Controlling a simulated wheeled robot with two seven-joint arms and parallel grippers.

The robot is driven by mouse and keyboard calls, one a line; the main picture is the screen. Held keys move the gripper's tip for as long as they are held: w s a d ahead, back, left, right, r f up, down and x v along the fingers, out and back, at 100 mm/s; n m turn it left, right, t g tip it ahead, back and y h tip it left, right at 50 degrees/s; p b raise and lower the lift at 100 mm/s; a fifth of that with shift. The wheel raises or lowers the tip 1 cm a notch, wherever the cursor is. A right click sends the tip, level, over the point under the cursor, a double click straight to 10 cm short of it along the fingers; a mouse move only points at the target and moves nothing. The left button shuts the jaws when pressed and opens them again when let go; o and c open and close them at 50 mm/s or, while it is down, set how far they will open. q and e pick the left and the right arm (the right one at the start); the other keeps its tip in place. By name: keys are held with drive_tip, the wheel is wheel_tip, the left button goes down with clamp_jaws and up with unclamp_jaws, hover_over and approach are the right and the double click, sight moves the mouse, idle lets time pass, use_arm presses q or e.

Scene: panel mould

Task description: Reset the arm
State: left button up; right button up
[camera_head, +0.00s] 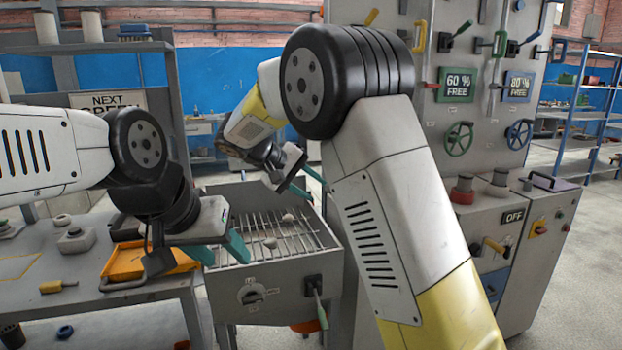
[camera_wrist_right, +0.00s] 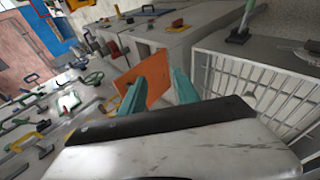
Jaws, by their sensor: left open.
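My left gripper (camera_head: 221,250) has teal fingers, spread apart with nothing between them. It is over the left edge of the grey box with a wire grate (camera_head: 262,234), next to the orange tray (camera_head: 130,262). My right gripper (camera_head: 306,184) is beyond the large black joint of my right arm, above the back right of the grate box. In the right wrist view its two teal fingers (camera_wrist_right: 160,85) stand apart. An orange panel (camera_wrist_right: 145,88) shows behind the gap, and nothing is held between them.
A grey workbench (camera_head: 70,300) with small parts and a yellow-handled tool (camera_head: 58,286) stands at left. The grey control cabinet (camera_head: 545,235) with levers and handwheels stands at right. Blue shelving (camera_head: 585,120) is behind it. Open floor lies at lower right.

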drive_tip(key=s+d+m+g+y, duration=0.1)
drive_tip(key=s+d+g+y, duration=0.15)
drive_tip(key=s+d, duration=0.5)
drive_tip(key=s+d+m+t+y, duration=0.1)
drive_tip(key=s+d+m+y, duration=0.1)
drive_tip(key=s, duration=0.9)
drive_tip(key=s+d+m+t+y, duration=0.1)
drive_tip(key=s+d+y, duration=0.3)
drive_tip(key=s, duration=0.7)
drive_tip(key=shift+s+d+r+m+t+y, duration=0.15)
drive_tip(key=shift+d+r+m+t+y, duration=0.25)
drive_tip(key=shift+y, duration=0.55)
